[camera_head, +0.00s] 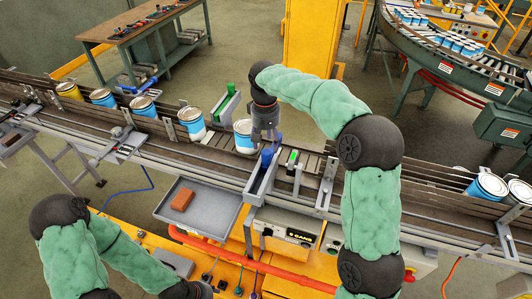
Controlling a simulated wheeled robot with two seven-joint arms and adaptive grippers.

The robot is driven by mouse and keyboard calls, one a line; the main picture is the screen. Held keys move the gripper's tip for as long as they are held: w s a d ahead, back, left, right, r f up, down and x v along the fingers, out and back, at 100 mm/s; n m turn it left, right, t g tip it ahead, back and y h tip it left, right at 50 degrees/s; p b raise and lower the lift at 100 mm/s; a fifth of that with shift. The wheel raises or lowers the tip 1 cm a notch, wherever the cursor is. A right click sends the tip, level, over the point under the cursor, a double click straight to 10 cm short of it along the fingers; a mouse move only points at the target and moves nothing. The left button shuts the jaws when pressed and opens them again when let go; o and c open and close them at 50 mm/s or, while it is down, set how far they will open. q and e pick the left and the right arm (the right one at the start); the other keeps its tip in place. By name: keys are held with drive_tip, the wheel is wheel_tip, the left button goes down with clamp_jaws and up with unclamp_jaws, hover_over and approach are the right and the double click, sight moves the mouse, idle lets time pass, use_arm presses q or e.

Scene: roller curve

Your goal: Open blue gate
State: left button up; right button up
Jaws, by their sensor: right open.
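The blue gate (266,160) is a small upright blue piece at the conveyor's near edge, right of the middle can. My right gripper (265,138) points down at the conveyor, right above the blue gate and beside a white and blue can (244,143). Its jaws are open; they partly hide the gate's top, and I cannot tell whether they touch it. My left gripper (198,291) is only partly in view at the bottom edge, low and far from the gate, and its fingers do not show clearly.
A green gate (228,103) stands on the conveyor's far side. Several cans, such as this one (192,123), line the conveyor to the left. A grey tray (215,212) holding a red brick (183,199) sits in front. A yellow post (312,40) stands behind.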

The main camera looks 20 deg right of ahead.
sight(267, 152)
drive_tip(key=f, duration=0.5)
drive_tip(key=shift+w+d+f, duration=0.15)
drive_tip(key=shift+w+f, duration=0.1)
drive_tip(key=shift+f, duration=0.05)
drive_tip(key=shift+s+f, duration=0.1)
drive_tip(key=shift+f, duration=0.2)
drive_tip(key=shift+w+f, duration=0.2)
drive_tip(key=shift+f, duration=0.25)
drive_tip(key=shift+s+r, duration=0.1)
drive_tip(key=shift+c, duration=0.6)
clamp_jaws()
